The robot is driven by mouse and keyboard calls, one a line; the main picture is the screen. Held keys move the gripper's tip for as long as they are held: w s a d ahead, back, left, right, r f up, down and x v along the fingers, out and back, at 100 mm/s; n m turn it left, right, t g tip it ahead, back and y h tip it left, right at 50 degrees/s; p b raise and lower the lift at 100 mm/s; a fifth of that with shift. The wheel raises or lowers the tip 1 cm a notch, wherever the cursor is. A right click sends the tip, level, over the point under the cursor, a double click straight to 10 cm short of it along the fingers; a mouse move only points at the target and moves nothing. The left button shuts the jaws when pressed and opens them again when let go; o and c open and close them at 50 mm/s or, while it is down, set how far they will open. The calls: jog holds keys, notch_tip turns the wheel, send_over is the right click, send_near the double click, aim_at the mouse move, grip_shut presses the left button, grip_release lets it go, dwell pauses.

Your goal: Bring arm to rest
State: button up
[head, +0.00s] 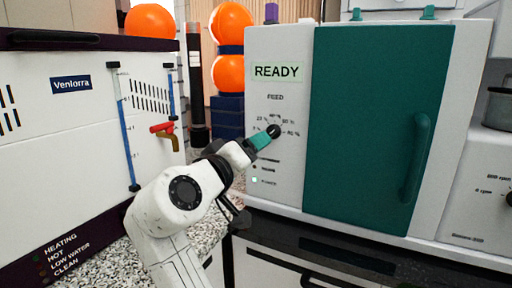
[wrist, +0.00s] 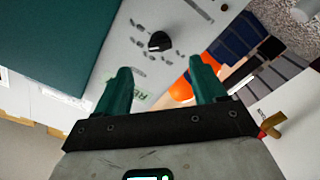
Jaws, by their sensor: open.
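My white arm (head: 174,205) reaches up from the bottom of the head view to the front panel of the white machine (head: 275,185). My gripper (head: 266,137) has teal fingers and is close to the black feed knob (head: 274,131), overlapping it in this view. In the wrist view my gripper (wrist: 160,65) is open, with nothing between its fingers. The knob (wrist: 159,41) shows ahead of the fingertips, apart from them and roughly centred in the gap. The display (head: 277,71) above the knob reads READY.
A teal door (head: 365,130) with a handle (head: 416,158) is right of the knob. A white Venlorra unit (head: 65,140) with a red-handled tap (head: 166,132) stands left of my arm. Orange balls (head: 229,73) are behind. A dark counter edge (head: 330,240) runs below the machine.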

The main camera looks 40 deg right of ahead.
jog(key=shift+a, duration=0.15)
dwell(0.5)
jog(key=s+d+f+n+y+p, duration=0.1)
jog(key=s+f+n+y+p, duration=0.3)
jog(key=f, duration=0.9)
jog(key=s+f+y+p, duration=0.1)
jog(key=s+f+y, duration=0.4)
jog(key=f, duration=0.9)
jog(key=s+a+f+g+y+p, duration=0.1)
jog(key=s+a+f+y, duration=0.1)
jog(key=s, duration=0.5)
jog(key=s+a+f+g+y+p, duration=0.2)
jog(key=s+a+f+y, duration=0.1)
jog(key=s+f, duration=0.3)
jog(key=s+a+f+g+y+p, duration=0.1)
jog(key=s+a+f+g+y, duration=0.1)
jog(key=s, duration=0.7)
notch_tip(320, 180, down, 2)
jog(key=shift+a+f+n+y, duration=0.15)
jog(key=shift+a+n+y, duration=0.2)
jog(key=shift+a, duration=0.5)
